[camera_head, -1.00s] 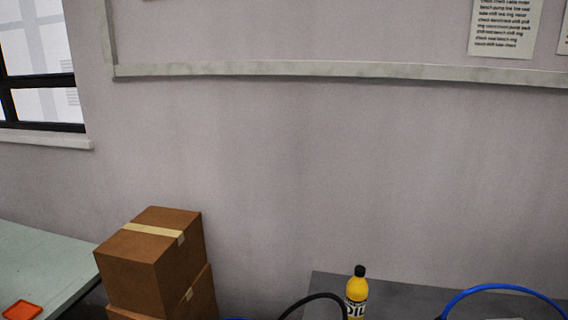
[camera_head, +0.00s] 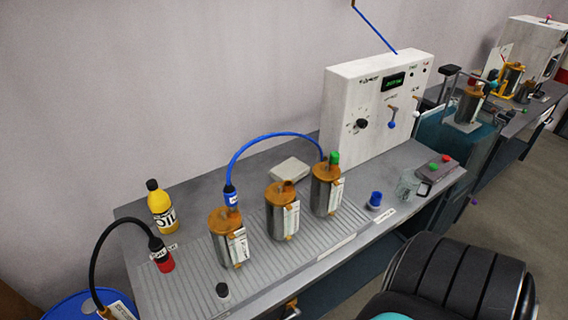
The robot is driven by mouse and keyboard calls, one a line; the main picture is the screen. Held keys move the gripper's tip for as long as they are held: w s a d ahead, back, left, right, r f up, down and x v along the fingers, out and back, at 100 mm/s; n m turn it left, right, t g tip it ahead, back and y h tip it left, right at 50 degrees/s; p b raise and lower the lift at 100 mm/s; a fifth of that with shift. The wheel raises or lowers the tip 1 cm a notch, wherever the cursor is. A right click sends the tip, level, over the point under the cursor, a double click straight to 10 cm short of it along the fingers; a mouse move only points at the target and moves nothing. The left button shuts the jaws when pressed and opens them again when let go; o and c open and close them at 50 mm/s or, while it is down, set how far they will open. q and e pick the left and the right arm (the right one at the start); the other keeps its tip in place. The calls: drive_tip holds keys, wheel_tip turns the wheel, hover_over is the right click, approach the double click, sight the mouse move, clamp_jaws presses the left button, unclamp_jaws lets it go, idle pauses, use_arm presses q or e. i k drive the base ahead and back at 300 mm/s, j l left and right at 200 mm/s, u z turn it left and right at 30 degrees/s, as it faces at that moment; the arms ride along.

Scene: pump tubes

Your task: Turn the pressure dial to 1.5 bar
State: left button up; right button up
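The white control box (camera_head: 345,98) stands at the back right of the grey bench in the head view. A round black dial (camera_head: 361,124) with marks around it sits on its front face, low and to the left. The marks are too small to read. A small display with green characters (camera_head: 393,82) is above and to the right of the dial. A lever with a blue end (camera_head: 392,119) is to the right of the dial. Neither of my grippers is in view.
Several metal cylinders with orange caps (camera_head: 282,210) stand on the ribbed bench top (camera_head: 190,290). A yellow oil bottle (camera_head: 161,207), a black hose and a blue hose (camera_head: 262,138) are around them. A black chair (camera_head: 455,275) stands in front of the bench at the right.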

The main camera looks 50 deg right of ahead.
sight(362, 123)
drive_tip(key=z, duration=2.1)
drive_tip(key=i+l+u, duration=0.1)
drive_tip(key=u, duration=0.2)
drive_tip(key=l+u, duration=0.35)
drive_tip(key=i+l+u, duration=0.15)
drive_tip(key=l, duration=0.4)
drive_tip(key=i+l+u, duration=0.1)
drive_tip(key=l, duration=0.4)
drive_tip(key=i+l+u, duration=0.15)
drive_tip(key=l, duration=0.4)
drive_tip(key=l+u, duration=0.1)
drive_tip(key=l, duration=0.45)
drive_tip(key=i, duration=0.05)
